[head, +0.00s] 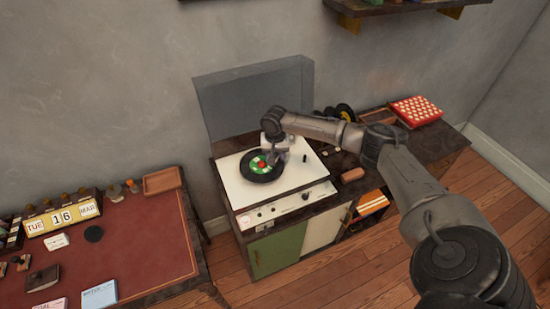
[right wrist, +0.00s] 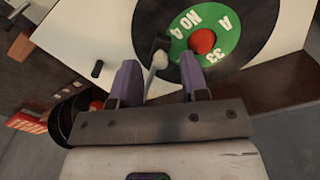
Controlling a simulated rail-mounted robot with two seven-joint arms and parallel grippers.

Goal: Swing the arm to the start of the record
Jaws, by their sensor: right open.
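A black record (head: 262,178) with a green label and red centre lies on the white turntable (head: 232,188). My right gripper (head: 274,155) is over the record's right side. In the right wrist view, my right gripper (right wrist: 160,72) has its two purple fingers apart. A thin grey piece, apparently the tonearm (right wrist: 158,58), shows between the fingers, over the record's edge near the label. I cannot tell whether a finger touches it. My left gripper is out of view.
The turntable's clear lid (head: 255,95) stands open behind it. A red spotted box (head: 416,110) is at the cabinet's right end, and a small brown block (head: 352,175) lies beside the player. A red-topped desk (head: 140,235) with a calendar (head: 62,215) stands at left.

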